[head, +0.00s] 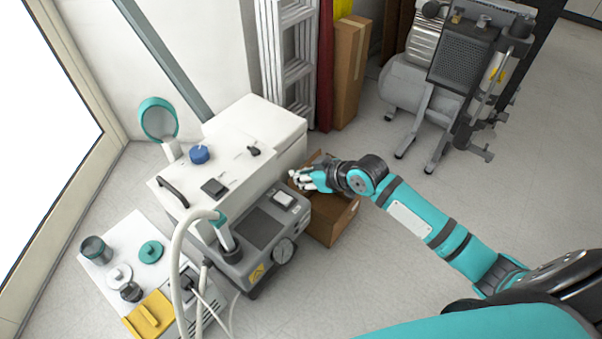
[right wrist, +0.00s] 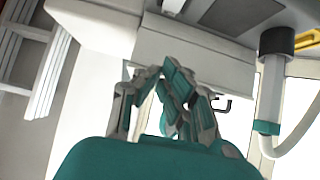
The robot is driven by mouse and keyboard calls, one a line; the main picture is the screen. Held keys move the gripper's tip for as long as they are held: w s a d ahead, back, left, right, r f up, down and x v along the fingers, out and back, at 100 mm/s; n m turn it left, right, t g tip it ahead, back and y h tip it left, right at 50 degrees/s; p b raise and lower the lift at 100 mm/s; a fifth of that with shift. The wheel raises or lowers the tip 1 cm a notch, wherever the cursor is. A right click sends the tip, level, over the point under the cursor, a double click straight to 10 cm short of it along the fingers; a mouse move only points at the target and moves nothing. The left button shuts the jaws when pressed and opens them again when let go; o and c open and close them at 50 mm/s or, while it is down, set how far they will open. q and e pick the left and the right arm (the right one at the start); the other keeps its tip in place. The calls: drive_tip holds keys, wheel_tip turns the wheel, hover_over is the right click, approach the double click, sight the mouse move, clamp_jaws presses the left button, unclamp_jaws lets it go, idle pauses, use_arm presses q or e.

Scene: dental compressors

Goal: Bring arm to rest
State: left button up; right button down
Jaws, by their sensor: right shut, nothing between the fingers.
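My right arm reaches in from the lower right of the head view. Its gripper (head: 308,179) is beside the right side of the dental compressor unit (head: 262,122), above an open cardboard box (head: 333,228). In the right wrist view the gripper fingers (right wrist: 172,85) are drawn together with nothing between them. The unit's pale housing (right wrist: 190,45) fills the space beyond the fingertips; I cannot tell whether they touch it. My left gripper is not in the head view.
A grey machine with a gauge (head: 284,251) and a white hose (head: 178,250) stand in front of the unit. A mat with small parts (head: 100,262) lies at left. A large compressor (head: 410,85) stands at the back right.

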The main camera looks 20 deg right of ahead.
idle(0.4)
